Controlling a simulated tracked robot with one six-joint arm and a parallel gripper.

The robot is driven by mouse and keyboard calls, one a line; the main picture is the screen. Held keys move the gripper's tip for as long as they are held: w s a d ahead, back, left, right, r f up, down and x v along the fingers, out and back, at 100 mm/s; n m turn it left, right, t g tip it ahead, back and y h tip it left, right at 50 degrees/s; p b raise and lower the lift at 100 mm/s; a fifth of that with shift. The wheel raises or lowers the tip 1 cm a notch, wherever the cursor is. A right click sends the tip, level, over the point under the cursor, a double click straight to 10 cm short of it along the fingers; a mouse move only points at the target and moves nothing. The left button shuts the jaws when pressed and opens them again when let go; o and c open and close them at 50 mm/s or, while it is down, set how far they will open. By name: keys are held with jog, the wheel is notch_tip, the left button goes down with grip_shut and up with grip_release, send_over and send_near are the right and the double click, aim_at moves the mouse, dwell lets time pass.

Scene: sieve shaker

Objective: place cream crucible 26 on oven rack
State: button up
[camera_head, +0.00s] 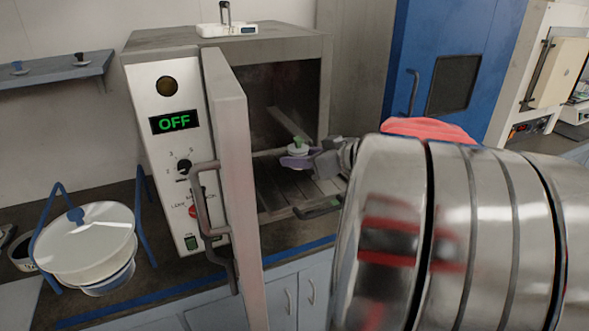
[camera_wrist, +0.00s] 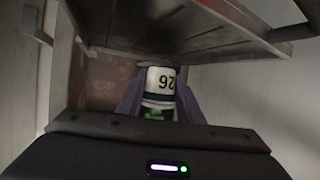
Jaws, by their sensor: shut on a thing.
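Cream crucible 26 (camera_head: 298,149) is a small pale cup with a dark band and a green top. Its number shows upside down in the wrist view (camera_wrist: 160,78). My gripper (camera_head: 297,161) is shut on it, with purple fingers on both sides; the fingers also show in the wrist view (camera_wrist: 158,98). Crucible and gripper are inside the open oven (camera_head: 230,44), over the slatted oven rack (camera_head: 285,190). The rack also shows at the top of the wrist view (camera_wrist: 200,30). The crucible seems held above the slats; the exact gap cannot be told.
The oven door (camera_head: 235,190) stands open left of my arm. The oven panel (camera_head: 178,150) reads OFF. A white round lidded pot (camera_head: 85,240) stands left on the counter. The visible slats left of the crucible look clear.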

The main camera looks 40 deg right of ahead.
aim_at(298, 180)
jog(key=shift+f, duration=1.85)
jog(key=shift+f, duration=0.15)
jog(key=o, duration=1.1)
jog(key=shift+s+r, duration=0.1)
jog(key=shift+r, duration=0.15)
jog(key=v, duration=1.2)
jog(key=shift+f, duration=0.1)
